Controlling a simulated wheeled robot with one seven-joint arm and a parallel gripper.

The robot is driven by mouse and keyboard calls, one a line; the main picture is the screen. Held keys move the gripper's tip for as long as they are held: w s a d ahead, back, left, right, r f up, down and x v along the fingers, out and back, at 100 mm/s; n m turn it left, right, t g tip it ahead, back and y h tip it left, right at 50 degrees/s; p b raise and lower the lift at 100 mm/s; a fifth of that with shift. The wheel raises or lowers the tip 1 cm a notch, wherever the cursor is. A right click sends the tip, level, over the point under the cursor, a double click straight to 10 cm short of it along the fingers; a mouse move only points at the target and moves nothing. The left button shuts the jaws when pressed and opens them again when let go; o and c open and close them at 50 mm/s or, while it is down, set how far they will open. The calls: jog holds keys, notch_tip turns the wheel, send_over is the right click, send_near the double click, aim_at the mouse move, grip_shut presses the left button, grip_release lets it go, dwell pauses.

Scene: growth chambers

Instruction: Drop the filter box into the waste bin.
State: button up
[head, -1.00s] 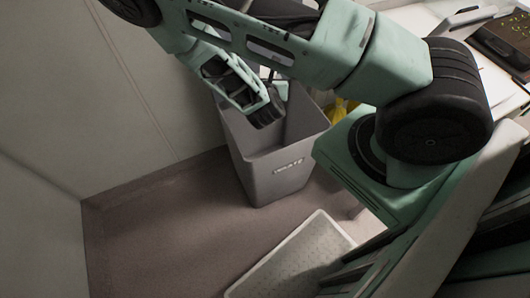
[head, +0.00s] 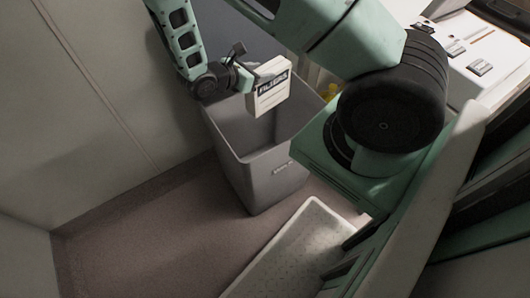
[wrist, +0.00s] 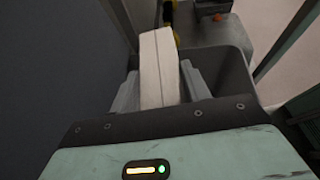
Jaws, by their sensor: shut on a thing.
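The filter box (head: 268,94) is a cream-white box with a dark lettered label, in the head view. My gripper (head: 254,82) is shut on it and holds it up over the mouth of the waste bin. In the wrist view the box (wrist: 159,68) stands on edge between the two grey fingers of my gripper (wrist: 160,88). The waste bin (head: 262,180) is a tall grey open bin with a small label on its front, standing on the floor. Its wall (wrist: 235,75) shows behind and right of the box in the wrist view. The bin's bottom is hidden.
A pale wall (head: 80,110) is on the left. A white dimpled tray (head: 300,245) lies on the floor in front of the bin. Something yellow (head: 329,92) is partly hidden behind the bin. A white bench (head: 480,60) is at upper right. Brown floor at lower left is clear.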

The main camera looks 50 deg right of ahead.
notch_tip(320, 180, down, 4)
jog(key=b, duration=0.3)
jog(key=shift+f, duration=0.2)
jog(key=o, duration=1.5)
jog(key=shift+a, duration=0.1)
jog(key=p+v, duration=0.1)
jog(key=v, duration=1.6)
jog(key=shift+p, duration=0.35)
jog(key=shift+a+r, duration=0.1)
jog(key=shift+r, duration=0.05)
